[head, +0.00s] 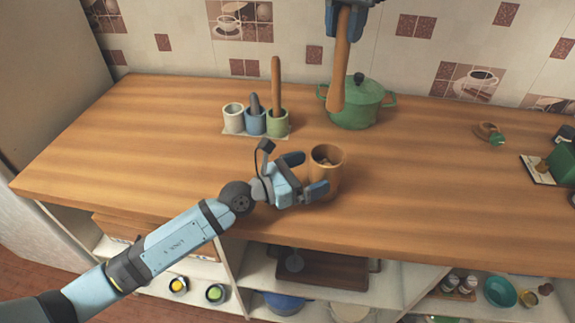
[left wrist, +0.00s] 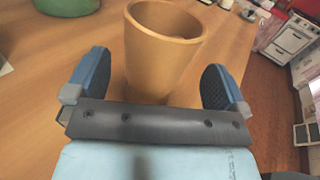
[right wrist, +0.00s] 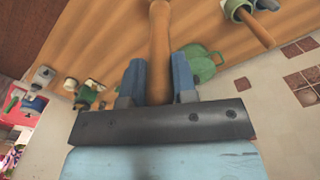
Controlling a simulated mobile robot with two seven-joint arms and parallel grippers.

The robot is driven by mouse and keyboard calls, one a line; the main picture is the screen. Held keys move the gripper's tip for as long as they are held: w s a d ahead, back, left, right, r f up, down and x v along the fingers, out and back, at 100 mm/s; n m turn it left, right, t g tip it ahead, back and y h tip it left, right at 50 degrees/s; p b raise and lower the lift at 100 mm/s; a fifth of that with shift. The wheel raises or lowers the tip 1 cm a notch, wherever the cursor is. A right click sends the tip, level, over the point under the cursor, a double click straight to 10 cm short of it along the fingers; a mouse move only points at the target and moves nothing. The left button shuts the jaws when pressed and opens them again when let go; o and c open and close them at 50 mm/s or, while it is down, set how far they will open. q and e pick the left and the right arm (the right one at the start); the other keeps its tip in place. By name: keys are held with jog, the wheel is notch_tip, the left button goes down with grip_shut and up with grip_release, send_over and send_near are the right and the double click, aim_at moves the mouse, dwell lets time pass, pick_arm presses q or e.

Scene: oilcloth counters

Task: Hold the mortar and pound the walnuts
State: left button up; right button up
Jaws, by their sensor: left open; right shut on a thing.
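The wooden mortar (head: 328,168) stands upright on the counter near its front edge, with some brown walnuts (head: 325,160) visible inside. My left gripper (head: 305,174) is open, with one finger on each side of the mortar. In the left wrist view the mortar (left wrist: 162,50) stands between the open fingers (left wrist: 158,88), with gaps on both sides. My right gripper (head: 348,8), at the top of the head view, is shut on the wooden pestle (head: 341,62), which hangs down above the counter. The right wrist view shows the pestle (right wrist: 159,45) between the fingers (right wrist: 158,82).
A green lidded pot (head: 362,108) stands behind the pestle. A rack (head: 262,132) of three cups, one with a rolling pin (head: 276,85), stands to its left. A small wooden item (head: 490,133) lies at right. The counter's left part is clear.

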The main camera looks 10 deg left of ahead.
aim_at(334, 111)
pick_arm(q)
jog(key=shift+x, duration=2.2)
jog(key=c, duration=1)
pick_arm(e)
jog(key=shift+f, duration=8.05)
